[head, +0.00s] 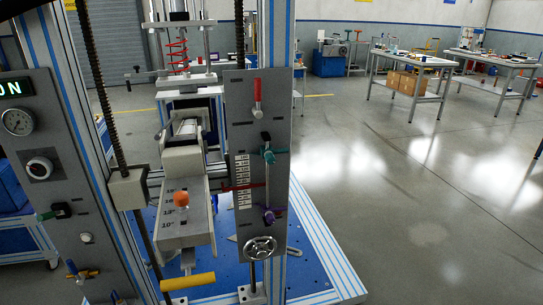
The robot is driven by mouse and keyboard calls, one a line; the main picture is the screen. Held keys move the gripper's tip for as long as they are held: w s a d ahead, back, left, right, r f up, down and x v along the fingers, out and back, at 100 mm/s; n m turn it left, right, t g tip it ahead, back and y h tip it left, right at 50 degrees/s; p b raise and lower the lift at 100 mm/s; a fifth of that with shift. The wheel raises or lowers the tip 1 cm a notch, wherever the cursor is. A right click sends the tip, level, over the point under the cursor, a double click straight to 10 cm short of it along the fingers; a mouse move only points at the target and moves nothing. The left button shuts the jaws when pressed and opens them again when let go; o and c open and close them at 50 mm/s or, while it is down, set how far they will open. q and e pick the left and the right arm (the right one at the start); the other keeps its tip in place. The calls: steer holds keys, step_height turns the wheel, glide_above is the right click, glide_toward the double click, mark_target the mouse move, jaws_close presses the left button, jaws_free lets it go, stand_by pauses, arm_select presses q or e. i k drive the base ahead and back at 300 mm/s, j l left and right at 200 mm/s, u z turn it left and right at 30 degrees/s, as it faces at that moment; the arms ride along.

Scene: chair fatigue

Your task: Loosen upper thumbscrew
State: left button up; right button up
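On the grey right-hand panel (237,105) of the test rig, a teal thumbscrew (268,156) sits at the upper end of a thin vertical rod. A purple thumbscrew (268,216) sits lower on the same rod. The teal one is the upper of the two; how tight it is cannot be told. A black piece (265,138) is just above it. Neither of my grippers is in view, and nothing touches either thumbscrew.
A white scale (243,182) and a red pointer are left of the rod. A red-handled lever (257,95) is above, a handwheel (260,247) below. A yellow handle (188,281) sticks out at lower left. Open floor (420,220) lies right; workbenches (410,85) stand behind.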

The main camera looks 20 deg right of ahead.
mark_target(270, 158)
steer(key=i+l+u, duration=0.1)
steer(key=l, duration=0.45)
steer(key=i+l+u, duration=0.15)
steer(key=i+l, duration=0.15)
steer(key=l, duration=0.25)
steer(key=i+l+u, duration=0.1)
steer(key=l, duration=0.5)
steer(key=i+l+u, duration=0.15)
steer(key=l, duration=0.45)
steer(key=i+l+u, duration=0.1)
steer(key=l, duration=0.45)
steer(key=i+l+u, duration=0.15)
steer(key=l, duration=0.5)
steer(key=k+j, duration=0.05)
